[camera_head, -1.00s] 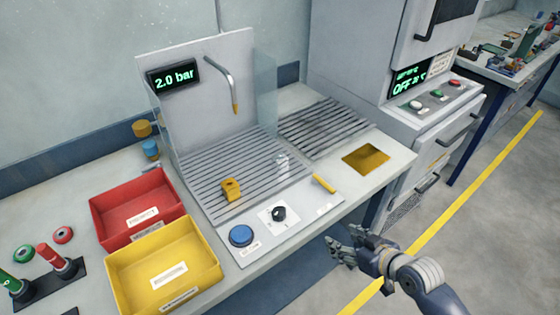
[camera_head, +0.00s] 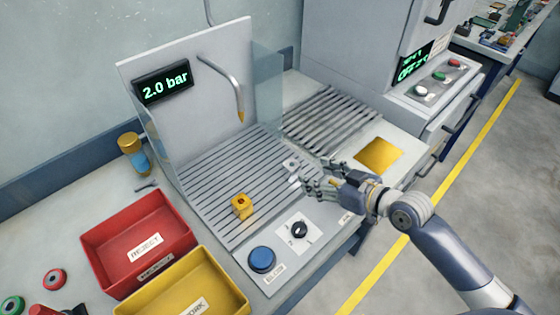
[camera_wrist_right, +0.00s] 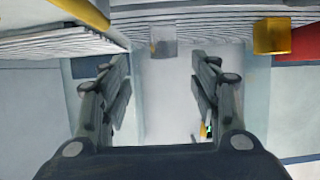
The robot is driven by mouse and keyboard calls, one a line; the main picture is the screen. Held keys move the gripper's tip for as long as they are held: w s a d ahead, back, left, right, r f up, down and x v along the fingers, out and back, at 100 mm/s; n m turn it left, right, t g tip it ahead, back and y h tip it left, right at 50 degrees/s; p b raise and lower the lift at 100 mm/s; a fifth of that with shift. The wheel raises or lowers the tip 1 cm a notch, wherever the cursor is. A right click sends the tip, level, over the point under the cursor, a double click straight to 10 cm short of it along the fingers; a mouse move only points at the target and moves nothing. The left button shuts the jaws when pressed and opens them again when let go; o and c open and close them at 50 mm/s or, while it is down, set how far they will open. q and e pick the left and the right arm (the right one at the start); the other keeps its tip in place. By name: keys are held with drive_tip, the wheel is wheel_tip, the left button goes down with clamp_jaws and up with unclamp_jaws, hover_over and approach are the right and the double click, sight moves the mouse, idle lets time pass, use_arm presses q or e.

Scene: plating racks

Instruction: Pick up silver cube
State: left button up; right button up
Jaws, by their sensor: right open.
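The silver cube (camera_head: 291,165) sits on the slatted grey deck in front of the splash panel. In the right wrist view the silver cube (camera_wrist_right: 163,42) is ahead of the fingers, roughly centred between them and apart from them. My right gripper (camera_head: 305,184) is open and empty, just on the near right side of the cube in the head view. Its two fingers are spread wide in the wrist view (camera_wrist_right: 158,70). My left gripper is not in view.
A yellow block (camera_head: 242,206) with a hole stands on the slats to the left. A curved spout (camera_head: 226,82) hangs above the deck. A knob (camera_head: 299,230) and blue button (camera_head: 262,260) are at the front edge. Red (camera_head: 153,275) and yellow (camera_head: 211,268) bins stand left.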

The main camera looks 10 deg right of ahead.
sight(295, 167)
drive_tip(key=shift+w+a, duration=0.25)
drive_tip(key=shift+w, duration=0.2)
drive_tip(key=shift+w+a+f, duration=0.15)
drive_tip(key=shift+w+a, duration=0.1)
drive_tip(key=shift+p+x, duration=0.45)
drive_tip(key=shift+x, duration=0.75)
drive_tip(key=shift+w+a+f, duration=0.15)
drive_tip(key=shift+w+f, duration=0.05)
drive_tip(key=shift+w+a+f+p, duration=0.15)
drive_tip(key=shift+w+a+p, duration=0.3)
drive_tip(key=p+x, duration=0.1)
drive_tip(key=x, duration=0.2)
drive_tip(key=shift+s+a, duration=0.15)
drive_tip(key=shift+w+a+f, duration=0.2)
drive_tip(key=shift+w, duration=0.2)
drive_tip(key=shift+s, duration=0.1)
drive_tip(key=shift+c, duration=0.8)
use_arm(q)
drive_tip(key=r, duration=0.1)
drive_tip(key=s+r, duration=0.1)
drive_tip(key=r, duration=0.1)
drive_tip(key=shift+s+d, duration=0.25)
use_arm(e)
drive_tip(key=shift+r, duration=0.1)
clamp_jaws()
